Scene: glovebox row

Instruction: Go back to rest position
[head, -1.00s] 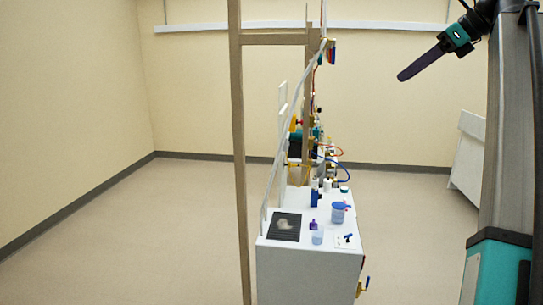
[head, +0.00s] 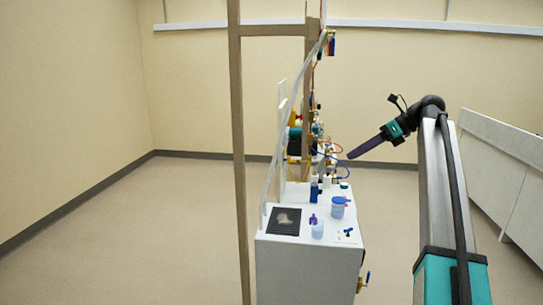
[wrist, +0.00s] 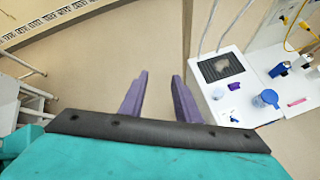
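My gripper shows in the wrist view (wrist: 160,76) with its two purple fingers apart and nothing between them. Bare floor lies beyond the fingertips. In the head view my gripper (head: 352,155) points left and slightly down, in the air to the right of the white bench. My arm rises from the lower right and bends over at the top.
The white bench (head: 303,280) carries a dark mat (head: 285,230), a blue-lidded cup (head: 337,208), a clear cup (head: 318,230) and a blue bottle (head: 314,190). A brown post (head: 240,170) stands left. White panels (head: 500,165) stand right. Left floor is clear.

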